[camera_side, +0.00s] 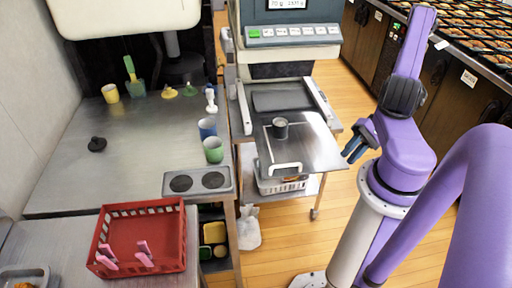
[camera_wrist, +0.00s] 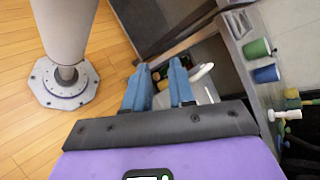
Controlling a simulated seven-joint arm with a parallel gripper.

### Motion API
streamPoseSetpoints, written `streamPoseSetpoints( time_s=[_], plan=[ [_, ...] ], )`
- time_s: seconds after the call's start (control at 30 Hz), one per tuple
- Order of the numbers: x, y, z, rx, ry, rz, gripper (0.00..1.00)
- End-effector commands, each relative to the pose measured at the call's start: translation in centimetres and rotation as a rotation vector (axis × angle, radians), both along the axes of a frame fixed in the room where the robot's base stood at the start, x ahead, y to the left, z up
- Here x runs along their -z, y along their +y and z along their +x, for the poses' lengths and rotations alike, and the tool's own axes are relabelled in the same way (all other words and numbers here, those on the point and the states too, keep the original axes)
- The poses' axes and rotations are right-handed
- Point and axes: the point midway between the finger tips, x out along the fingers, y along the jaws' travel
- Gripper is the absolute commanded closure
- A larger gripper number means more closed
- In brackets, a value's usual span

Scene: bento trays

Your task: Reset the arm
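My gripper (camera_side: 356,150) has blue fingers and hangs at the end of my purple arm, to the right of the metal tray (camera_side: 318,158) on the scale cart in the side view. The wrist view shows the two blue fingers of the gripper (camera_wrist: 159,64) apart, with nothing held between them. A small dark cup (camera_side: 280,128) stands on the metal tray, away from the fingers. In the wrist view the tray's white handle (camera_wrist: 201,73) lies just beyond the fingers.
A steel counter (camera_side: 140,150) at left holds a blue cup (camera_side: 207,128), a green cup (camera_side: 213,150) and a two-hole holder (camera_side: 197,181). A red crate (camera_side: 187,235) with pink tongs sits front left. Wooden floor (camera_side: 335,90) is open around the cart.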

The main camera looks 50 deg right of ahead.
Motion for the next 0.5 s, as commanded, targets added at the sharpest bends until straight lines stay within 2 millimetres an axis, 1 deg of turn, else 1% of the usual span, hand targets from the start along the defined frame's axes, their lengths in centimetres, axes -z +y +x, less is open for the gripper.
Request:
streamPoseSetpoints(
  time_s=[0.03, 0.1, 0.27, 0.37, 0.5],
  plan=[
    [-0.5, -0.2, 0.5, -0.076, 0.012, -0.03, 0.76],
    [-1.2, -0.4, 1.2, -0.173, 0.029, -0.066, 0.76],
    [-2.9, -0.3, 3.0, -0.384, 0.056, -0.157, 0.76],
    [-4.0, 0.1, 4.3, -0.513, 0.063, -0.219, 0.76],
    [-5.6, 1.3, 6.1, -0.687, 0.059, -0.311, 0.76]
  ],
)
